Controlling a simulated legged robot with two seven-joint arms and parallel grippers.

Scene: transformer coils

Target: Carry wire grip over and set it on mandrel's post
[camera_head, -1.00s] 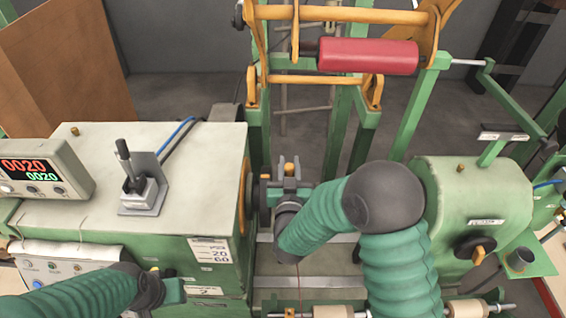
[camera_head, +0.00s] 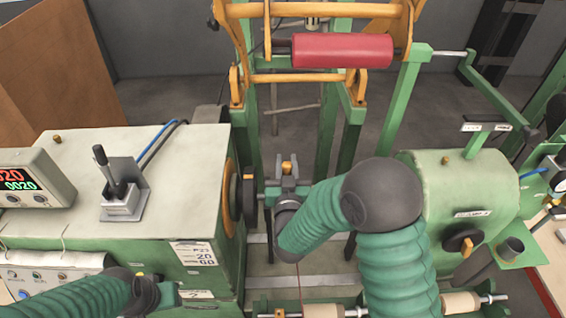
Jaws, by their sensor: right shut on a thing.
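My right gripper (camera_head: 287,185) is near the middle of the head view, in the gap between the two green machine housings. It is shut on a small orange-tan piece, which I take to be the wire grip (camera_head: 287,168); my gripper hides most of it. A thin reddish wire (camera_head: 299,285) shows below my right wrist. The mandrel is not clearly seen; a dark disc (camera_head: 249,202) on the left housing's spindle stands left of the gripper, apart from it. I cannot make out the post. My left gripper (camera_head: 167,293) is low at the left, its jaws unclear.
The left housing (camera_head: 150,180) carries a lever (camera_head: 115,180) and a display box (camera_head: 30,180). The right housing (camera_head: 460,195) stands beside my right arm. A red roller (camera_head: 342,51) hangs in the frame behind. Pale rollers (camera_head: 460,303) lie at the front.

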